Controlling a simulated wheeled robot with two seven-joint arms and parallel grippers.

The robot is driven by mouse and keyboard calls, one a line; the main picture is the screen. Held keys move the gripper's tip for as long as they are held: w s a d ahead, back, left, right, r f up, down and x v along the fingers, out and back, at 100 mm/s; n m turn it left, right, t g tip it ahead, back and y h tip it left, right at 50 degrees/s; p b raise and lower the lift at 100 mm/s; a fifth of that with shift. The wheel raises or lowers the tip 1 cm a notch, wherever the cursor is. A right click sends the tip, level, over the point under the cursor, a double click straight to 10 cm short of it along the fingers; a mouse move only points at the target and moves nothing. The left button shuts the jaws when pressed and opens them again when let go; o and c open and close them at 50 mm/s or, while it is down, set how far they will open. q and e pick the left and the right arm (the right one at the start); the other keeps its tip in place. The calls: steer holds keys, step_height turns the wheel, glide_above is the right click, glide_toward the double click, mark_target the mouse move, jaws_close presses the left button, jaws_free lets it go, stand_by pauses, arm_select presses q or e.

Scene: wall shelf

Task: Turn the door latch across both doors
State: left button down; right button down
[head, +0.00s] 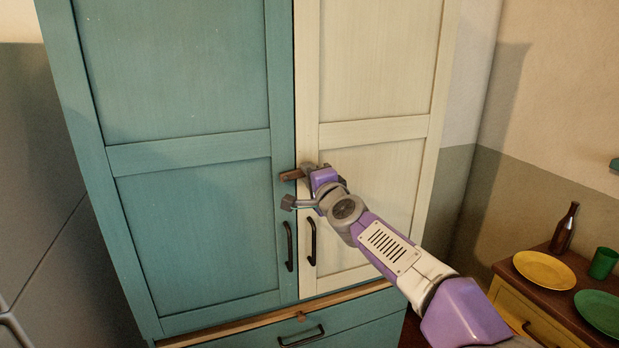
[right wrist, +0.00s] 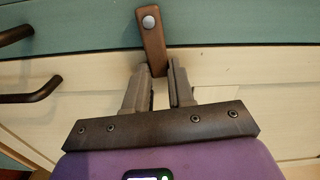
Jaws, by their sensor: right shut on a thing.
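The brown wooden door latch (head: 290,175) lies about level across the seam between the teal left door (head: 200,220) and the cream right door (head: 375,80). In the right wrist view the latch (right wrist: 151,38) has its round screw on the teal door, and its free end reaches over the cream door. My right gripper (head: 308,172) is in front of the cream door at the seam. Its fingers (right wrist: 161,74) are shut on the latch's free end, one on each side. The gripper hides part of that end in the head view. My left gripper is not in view.
Dark bar handles hang on the teal door (head: 289,246) and the cream door (head: 312,243), just below my right gripper. A teal drawer (head: 350,318) is underneath. At the right, a low cabinet holds a yellow plate (head: 544,270), green plate, green cup and brown bottle (head: 564,230).

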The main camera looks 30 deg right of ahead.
steer(key=shift+f, duration=0.1)
stand_by(0.4)
steer(key=c, duration=1)
jaws_free()
steer(key=shift+o, duration=0.2)
steer(key=v, duration=0.7)
steer(key=shift+s, duration=0.3)
steer(key=shift+a, duration=0.1)
